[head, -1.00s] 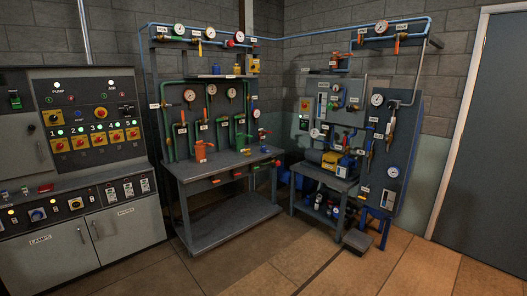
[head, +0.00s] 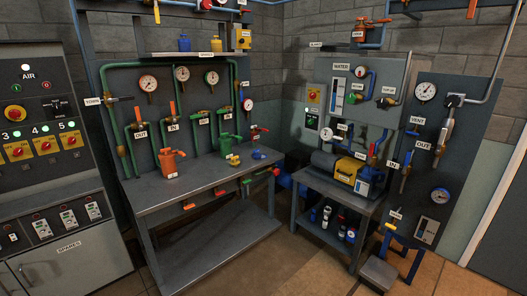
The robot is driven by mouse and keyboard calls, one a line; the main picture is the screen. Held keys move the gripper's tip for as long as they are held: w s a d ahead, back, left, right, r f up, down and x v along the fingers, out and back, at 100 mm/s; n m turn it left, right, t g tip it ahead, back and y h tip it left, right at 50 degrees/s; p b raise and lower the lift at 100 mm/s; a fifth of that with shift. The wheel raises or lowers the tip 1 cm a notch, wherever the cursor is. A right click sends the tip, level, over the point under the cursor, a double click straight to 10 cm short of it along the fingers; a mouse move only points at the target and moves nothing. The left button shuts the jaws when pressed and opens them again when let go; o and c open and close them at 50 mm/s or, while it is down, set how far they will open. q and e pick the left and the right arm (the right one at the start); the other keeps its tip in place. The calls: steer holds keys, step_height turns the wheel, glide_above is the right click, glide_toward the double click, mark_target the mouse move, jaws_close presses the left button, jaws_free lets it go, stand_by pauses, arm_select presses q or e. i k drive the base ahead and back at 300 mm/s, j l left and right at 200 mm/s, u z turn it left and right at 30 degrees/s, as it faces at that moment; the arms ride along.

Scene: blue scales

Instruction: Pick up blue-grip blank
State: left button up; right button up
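No gripper of mine shows in the head view. I cannot tell for sure which thing is the blue-grip blank. A small blue piece (head: 257,154) lies on the grey workbench (head: 205,190), near its back right corner. A small yellow piece (head: 234,160) lies to its left. A valve with a red handle (head: 259,131) sits just behind the blue piece. Several blue handles also show on the right panels, among them a blue lever (head: 405,176) near the IN label. The pieces are too small to make out their shape.
Orange (head: 170,162) and green (head: 229,145) cans stand on the bench. A shelf (head: 200,54) above holds blue and yellow bottles. A lower stand (head: 345,190) with a yellow-and-grey machine is to the right. A control cabinet is at left.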

mark_target(256, 156)
steer(key=i, duration=0.6)
steer(key=i+u, duration=0.15)
steer(key=i, duration=0.4)
steer(key=i+l, duration=0.1)
steer(key=i, duration=0.5)
steer(key=i+l+u, duration=0.15)
steer(key=i, duration=0.4)
steer(key=i+l, duration=0.1)
steer(key=i, duration=0.45)
steer(key=i+j+u, duration=0.05)
